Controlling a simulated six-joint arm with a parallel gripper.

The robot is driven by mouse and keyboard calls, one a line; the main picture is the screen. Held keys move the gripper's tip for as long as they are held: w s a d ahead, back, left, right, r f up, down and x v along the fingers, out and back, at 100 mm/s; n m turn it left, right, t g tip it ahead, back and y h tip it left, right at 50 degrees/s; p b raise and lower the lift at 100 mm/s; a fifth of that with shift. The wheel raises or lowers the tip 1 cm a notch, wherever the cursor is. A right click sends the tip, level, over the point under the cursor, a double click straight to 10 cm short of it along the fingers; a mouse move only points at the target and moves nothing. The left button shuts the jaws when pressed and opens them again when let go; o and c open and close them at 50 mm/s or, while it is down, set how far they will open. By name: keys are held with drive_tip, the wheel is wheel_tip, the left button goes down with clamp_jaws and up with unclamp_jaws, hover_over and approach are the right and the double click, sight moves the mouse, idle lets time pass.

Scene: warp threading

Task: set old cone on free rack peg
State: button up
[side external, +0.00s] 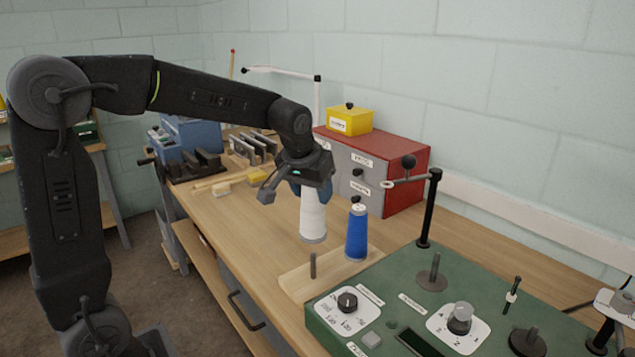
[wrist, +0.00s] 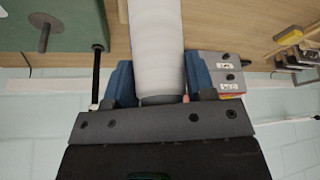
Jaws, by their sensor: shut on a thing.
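My gripper (side external: 297,187) is shut on a white cone (side external: 313,216) and holds it upright by its top, above the wooden rack board. The white cone also fills the upper middle of the wrist view (wrist: 157,45), between the blue finger pads. A bare rack peg (side external: 312,265) stands on the rack board (side external: 296,284), in front of and below the cone. A blue cone (side external: 356,234) stands on the board's other end, to the right of the white cone. The exact gap between the white cone and the board is hard to tell.
A green machine panel (side external: 386,283) with knobs and a spindle (side external: 434,272) lies to the right. A black post with a guide arm (side external: 429,208) rises behind it. A red and grey drawer cabinet (side external: 375,165) with a yellow box (side external: 349,120) stands behind. Bench left of the board is clear.

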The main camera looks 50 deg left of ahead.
sight(312, 238)
drive_tip(key=shift+f, duration=5.25)
drive_tip(key=shift+f, duration=0.7)
drive_tip(key=o, duration=0.9)
drive_tip(key=shift+r, duration=0.1)
drive_tip(key=v, duration=1.3)
drive_tip(key=s+d+m, duration=0.1)
drive_tip(key=s+d, duration=0.1)
drive_tip(key=s, duration=0.3)
drive_tip(key=s+d+m+t+h, duration=0.1)
drive_tip(key=s+d+m, duration=0.1)
drive_tip(key=s, duration=0.4)
drive_tip(key=s+d+m, duration=0.1)
drive_tip(key=s+d, duration=0.1)
drive_tip(key=s, duration=0.4)
drive_tip(key=shift+d+m+h, duration=0.2)
drive_tip(key=shift+m+h, duration=0.1)
drive_tip(key=shift+h, duration=0.1)
